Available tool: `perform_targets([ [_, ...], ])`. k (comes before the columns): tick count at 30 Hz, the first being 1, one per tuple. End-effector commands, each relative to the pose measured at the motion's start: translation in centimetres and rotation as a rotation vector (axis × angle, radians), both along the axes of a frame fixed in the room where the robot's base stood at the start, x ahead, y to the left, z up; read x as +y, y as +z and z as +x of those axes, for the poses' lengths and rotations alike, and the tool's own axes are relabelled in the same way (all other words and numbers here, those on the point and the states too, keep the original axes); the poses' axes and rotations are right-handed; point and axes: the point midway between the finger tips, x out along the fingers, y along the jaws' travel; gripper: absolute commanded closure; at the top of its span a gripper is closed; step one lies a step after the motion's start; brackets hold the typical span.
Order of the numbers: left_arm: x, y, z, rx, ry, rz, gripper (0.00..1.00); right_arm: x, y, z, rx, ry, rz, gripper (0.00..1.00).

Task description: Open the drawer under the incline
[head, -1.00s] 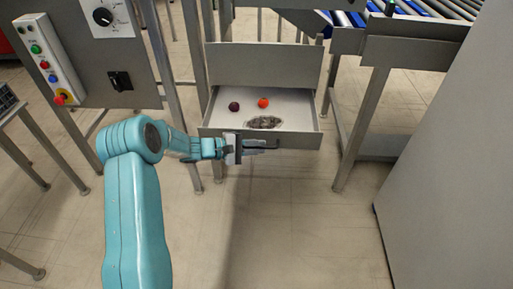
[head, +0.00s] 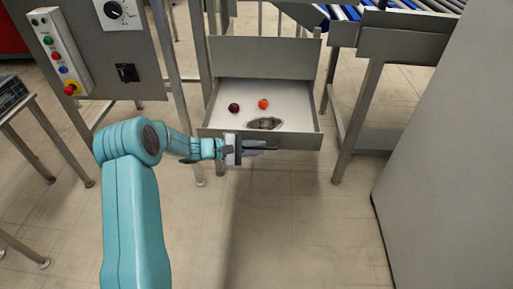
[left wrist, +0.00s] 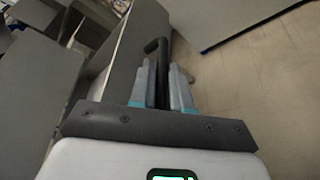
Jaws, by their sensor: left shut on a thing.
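The drawer (head: 300,141) stands pulled out under the incline in the head view, its white inside showing. It holds a dark purple round thing (head: 234,108), a red round thing (head: 263,104) and a grey metal dish (head: 265,124). My left gripper (head: 250,147) is at the drawer front, shut on its dark bar handle. In the left wrist view the two fingers of my left gripper (left wrist: 163,88) lie on either side of the dark handle (left wrist: 155,46). My right gripper is not in view.
A roller conveyor (head: 430,8) is at the top right. A control panel (head: 60,50) with coloured buttons is at the upper left. A large grey cabinet (head: 450,160) fills the right side. The floor (head: 290,220) in front of the drawer is clear.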

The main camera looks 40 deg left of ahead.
Motion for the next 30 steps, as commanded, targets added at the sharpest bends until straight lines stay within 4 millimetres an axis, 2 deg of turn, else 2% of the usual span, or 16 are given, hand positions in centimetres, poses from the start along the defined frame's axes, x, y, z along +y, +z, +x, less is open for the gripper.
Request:
perform_targets([
  [7,0.1,0.0,0.3,-0.001,-0.001,0.000,1.00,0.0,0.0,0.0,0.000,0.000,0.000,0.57],
  [8,0.2,0.0,0.3,-0.002,-0.001,0.001,0.77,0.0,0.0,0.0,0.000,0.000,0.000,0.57],
  [19,0.5,0.2,-0.1,-0.002,0.001,0.000,0.77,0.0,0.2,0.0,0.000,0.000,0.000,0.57],
  [23,1.9,0.8,-1.7,-0.002,0.005,0.001,0.77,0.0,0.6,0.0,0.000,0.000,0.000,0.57],
  [30,5.9,2.2,-6.5,-0.001,0.005,0.002,0.77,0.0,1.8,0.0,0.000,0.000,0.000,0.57],
])
